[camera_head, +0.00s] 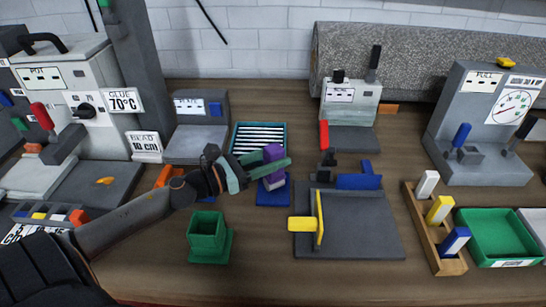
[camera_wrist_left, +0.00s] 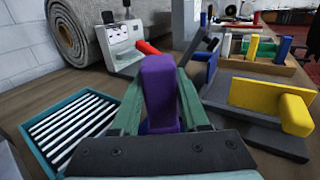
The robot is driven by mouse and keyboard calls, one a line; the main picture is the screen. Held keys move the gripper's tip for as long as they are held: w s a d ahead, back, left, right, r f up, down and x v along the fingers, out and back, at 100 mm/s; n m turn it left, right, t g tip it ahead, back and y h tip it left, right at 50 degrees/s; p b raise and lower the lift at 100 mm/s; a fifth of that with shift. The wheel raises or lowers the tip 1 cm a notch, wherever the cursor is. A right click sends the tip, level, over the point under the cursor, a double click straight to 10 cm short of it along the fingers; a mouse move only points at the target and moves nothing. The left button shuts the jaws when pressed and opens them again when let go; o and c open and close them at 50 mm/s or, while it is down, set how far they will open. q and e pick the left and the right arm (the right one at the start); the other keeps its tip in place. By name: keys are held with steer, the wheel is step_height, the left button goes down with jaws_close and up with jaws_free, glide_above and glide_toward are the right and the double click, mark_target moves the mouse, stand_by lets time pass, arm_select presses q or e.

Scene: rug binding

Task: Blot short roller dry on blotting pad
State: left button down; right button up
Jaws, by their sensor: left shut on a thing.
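My left gripper (camera_head: 262,168) is shut on a purple block-like handle (camera_head: 272,153), seemingly part of the short roller. In the left wrist view the purple piece (camera_wrist_left: 160,85) stands upright between the green fingers; its lower end is hidden, so I cannot see a roller surface. A teal-framed striped pad (camera_head: 236,143), probably the blotting pad, lies just behind and left of the gripper; in the left wrist view its frame (camera_wrist_left: 28,140) is at lower left. A blue stand (camera_head: 272,194) shows directly below the held piece; I cannot tell whether they touch. My right gripper is not in view.
A grey board (camera_head: 365,240) with a yellow piece (camera_head: 303,223) lies right of the gripper. A green open box (camera_head: 208,237) stands in front. A wooden rack (camera_head: 422,233) and green tray (camera_head: 495,235) are at right. Several machines line the back.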

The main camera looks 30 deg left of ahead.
arm_select(q)
steer(key=shift+f, duration=0.15)
step_height(320, 180, up, 7)
steer(key=p, duration=0.6)
steer(key=shift+r, duration=0.2)
stand_by(0.6)
